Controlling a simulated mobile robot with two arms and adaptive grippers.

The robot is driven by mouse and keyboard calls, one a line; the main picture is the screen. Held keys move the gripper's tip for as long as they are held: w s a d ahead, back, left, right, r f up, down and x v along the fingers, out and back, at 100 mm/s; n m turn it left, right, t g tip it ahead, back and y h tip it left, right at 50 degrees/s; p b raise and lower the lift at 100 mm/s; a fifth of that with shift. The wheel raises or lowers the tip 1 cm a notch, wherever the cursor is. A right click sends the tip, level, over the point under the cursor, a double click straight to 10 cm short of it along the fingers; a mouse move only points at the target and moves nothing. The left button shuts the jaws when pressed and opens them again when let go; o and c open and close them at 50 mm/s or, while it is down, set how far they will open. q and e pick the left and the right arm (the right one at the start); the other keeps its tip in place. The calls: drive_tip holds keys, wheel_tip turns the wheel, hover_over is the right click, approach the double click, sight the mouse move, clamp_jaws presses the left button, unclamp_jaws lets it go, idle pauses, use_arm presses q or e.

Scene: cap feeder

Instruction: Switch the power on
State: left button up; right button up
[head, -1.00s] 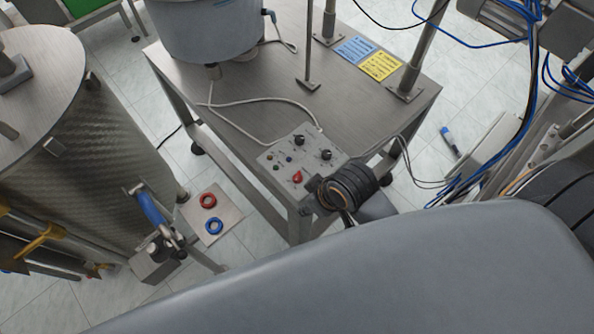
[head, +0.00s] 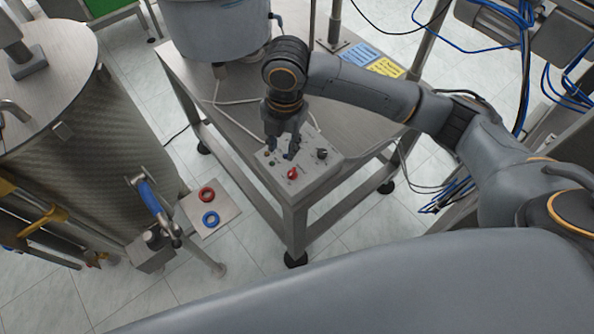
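A grey control box (head: 312,178) sits on the near corner of the steel table. On its face are a red knob (head: 293,173), a black knob (head: 322,154) and small coloured buttons; a second black knob is hidden behind my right gripper. My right gripper (head: 283,152) points down over the upper left of the panel, its two fingers apart with a gap between them. Nothing shows held in it. Whether the fingertips touch the panel cannot be told. The red knob is just below and right of the fingertips. My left gripper is not in view.
The steel table (head: 226,118) carries a large grey bowl (head: 218,30) and blue and yellow labels (head: 385,67). A steel tank (head: 85,140) with a blue-handled valve (head: 150,200) stands left. Red and blue rings (head: 208,194) lie on a floor plate. Cables hang at right.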

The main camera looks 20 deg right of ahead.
sight(292, 171)
drive_tip(key=shift+n+h, duration=0.4)
drive_tip(key=shift+n, duration=0.2)
drive_tip(key=f, duration=0.4)
drive_tip(key=d+f+p, duration=0.1)
drive_tip(key=f, duration=0.3)
drive_tip(key=d+f, duration=0.1)
drive_tip(key=f, duration=0.3)
drive_tip(key=shift+w+d, duration=0.1)
drive_tip(key=shift+w, duration=0.2)
drive_tip(key=shift+c, duration=0.2)
clamp_jaws()
